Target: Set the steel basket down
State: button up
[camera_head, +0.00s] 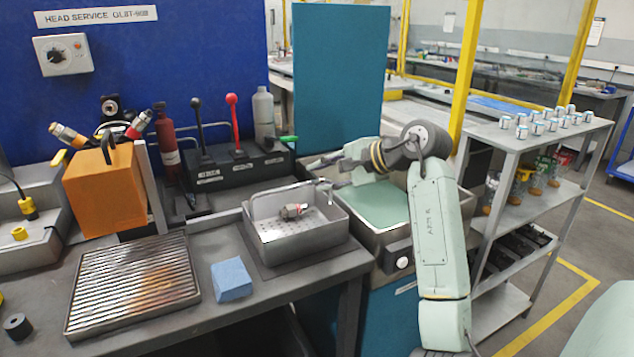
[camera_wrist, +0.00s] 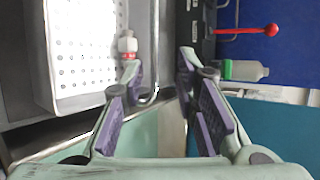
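The steel basket (camera_head: 295,240) stands level on the bench beside the green-filled basin. It has a perforated floor, which also shows in the wrist view (camera_wrist: 85,75), and a thin wire handle over its top. A small metal part with a red band (camera_head: 293,211) lies inside it; the part also shows in the wrist view (camera_wrist: 128,46). My gripper (camera_head: 327,173) is at the basket's back right corner, near the handle's right end. In the wrist view my gripper (camera_wrist: 160,68) has its fingers apart, with the bent handle wire (camera_wrist: 150,96) showing between them, not clamped.
The basin (camera_head: 378,208) is under my arm. A ribbed tray (camera_head: 135,285) and a blue block (camera_head: 231,279) lie on the bench to the left. A lever box (camera_head: 220,165) and a grey bottle (camera_head: 263,115) stand behind. A shelf cart (camera_head: 530,165) is at right.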

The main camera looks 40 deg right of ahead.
jog(key=b+v, duration=0.2)
jog(key=v, duration=0.7)
jog(key=shift+s+f, duration=0.1)
